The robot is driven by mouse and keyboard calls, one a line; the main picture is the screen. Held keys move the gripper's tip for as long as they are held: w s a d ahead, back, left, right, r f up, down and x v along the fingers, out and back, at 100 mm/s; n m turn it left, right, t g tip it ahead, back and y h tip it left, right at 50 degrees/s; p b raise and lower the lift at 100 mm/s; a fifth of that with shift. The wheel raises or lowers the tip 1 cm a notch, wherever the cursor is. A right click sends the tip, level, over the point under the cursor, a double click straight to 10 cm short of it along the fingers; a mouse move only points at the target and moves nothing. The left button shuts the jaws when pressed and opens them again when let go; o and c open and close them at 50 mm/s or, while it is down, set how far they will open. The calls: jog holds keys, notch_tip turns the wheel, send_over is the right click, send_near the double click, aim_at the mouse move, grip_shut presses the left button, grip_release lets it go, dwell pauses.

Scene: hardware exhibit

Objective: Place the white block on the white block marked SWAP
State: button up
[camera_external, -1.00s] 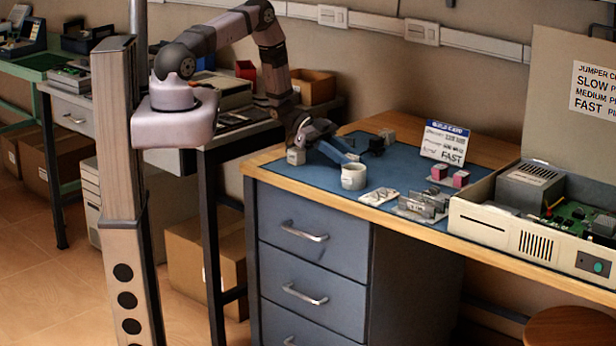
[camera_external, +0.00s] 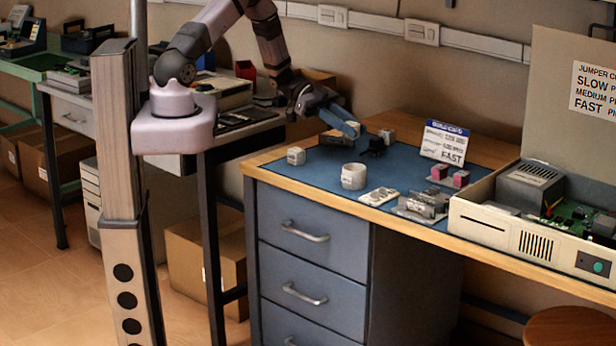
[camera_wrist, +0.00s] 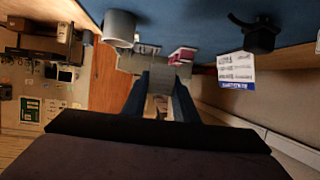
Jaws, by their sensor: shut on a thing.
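My gripper (camera_external: 352,130) is above the far part of the blue mat, its blue fingers pointing down and to the right. In the wrist view my gripper (camera_wrist: 160,85) is closed around a small block (camera_wrist: 162,77), which looks grey in shade. That block cannot be made out in the external view. A white block (camera_external: 296,156) with a faint dark mark on its front sits at the mat's left edge, apart from my gripper. Another pale block (camera_external: 387,136) stands at the back of the mat. I cannot read SWAP on either.
A white cylinder (camera_external: 353,176) stands mid-mat; it also shows in the wrist view (camera_wrist: 119,28). A black part (camera_external: 375,146) lies near my fingertips. The card (camera_external: 445,142), pink blocks (camera_external: 460,179), metal brackets (camera_external: 422,206) and open computer case (camera_external: 510,226) occupy the right.

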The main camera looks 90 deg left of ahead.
jog(key=shift+r, duration=0.4)
